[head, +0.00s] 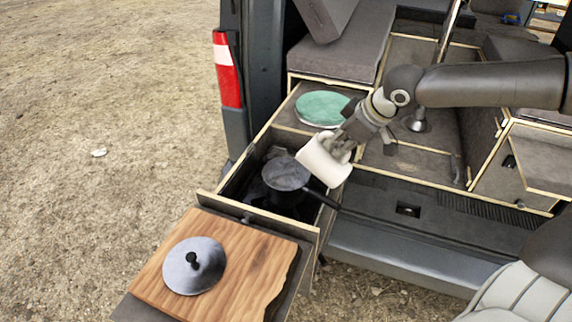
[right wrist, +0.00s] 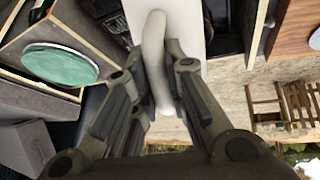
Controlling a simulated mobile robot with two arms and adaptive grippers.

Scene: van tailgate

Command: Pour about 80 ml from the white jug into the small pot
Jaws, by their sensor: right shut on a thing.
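The white jug (head: 324,160) is tilted in the head view, held above the right side of the open drawer. My right gripper (head: 349,138) is shut on its handle; the handle (right wrist: 161,60) shows between the fingers in the right wrist view. The small dark pot (head: 286,174) stands in the drawer, just left of and below the jug, with its handle pointing to the lower right. I cannot tell whether any liquid is leaving the jug or how full the pot is. My left gripper is not in view.
A wooden board (head: 240,258) with a grey lid (head: 194,265) on it lies in front of the drawer (head: 262,212). A green round plate (head: 322,108) lies behind the drawer. The van's red tail light (head: 227,75) is at the left. Open ground lies beyond.

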